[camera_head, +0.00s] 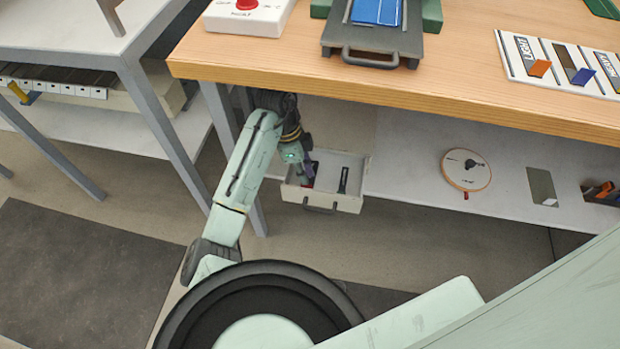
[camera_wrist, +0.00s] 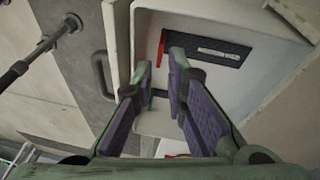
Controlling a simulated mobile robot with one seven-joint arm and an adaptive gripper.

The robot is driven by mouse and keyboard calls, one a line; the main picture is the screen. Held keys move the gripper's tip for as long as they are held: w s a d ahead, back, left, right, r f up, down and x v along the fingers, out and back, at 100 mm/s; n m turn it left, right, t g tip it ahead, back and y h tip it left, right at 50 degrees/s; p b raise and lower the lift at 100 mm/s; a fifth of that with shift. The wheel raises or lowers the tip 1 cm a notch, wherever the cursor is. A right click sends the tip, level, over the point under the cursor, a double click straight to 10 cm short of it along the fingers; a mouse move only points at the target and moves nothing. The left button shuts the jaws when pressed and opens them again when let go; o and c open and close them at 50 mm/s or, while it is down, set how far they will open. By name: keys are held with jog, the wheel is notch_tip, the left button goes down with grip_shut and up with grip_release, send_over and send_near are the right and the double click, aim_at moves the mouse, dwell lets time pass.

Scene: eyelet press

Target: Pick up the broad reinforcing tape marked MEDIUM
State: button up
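A pale open drawer (camera_head: 320,204) sticks out under the bench; its pale floor and walls also fill the wrist view (camera_wrist: 265,75). A dark strip with a small white label (camera_wrist: 210,50) lies flat in it, with a red edge (camera_wrist: 161,46) beside one end. The label is too small to read, so I cannot tell whether it says MEDIUM. A dark strip also shows in the drawer's right half in the head view (camera_head: 343,180). My gripper (camera_wrist: 160,78) is open, its purple-padded fingers apart over the drawer. A green sliver (camera_wrist: 151,98) shows between the fingers, mostly hidden.
The wooden bench top (camera_head: 440,85) overhangs my arm and the drawer. The drawer handle (camera_head: 320,209) faces outward. A round dial (camera_head: 466,169) and orange-dark pieces (camera_head: 600,190) are on the lower shelf. A board with labelled strips (camera_head: 560,60) lies on top. A bench leg stands left of my arm.

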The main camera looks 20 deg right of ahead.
jog(key=x, duration=0.4)
jog(key=shift+c, duration=0.3)
grip_shut()
jog(key=shift+d, duration=0.1)
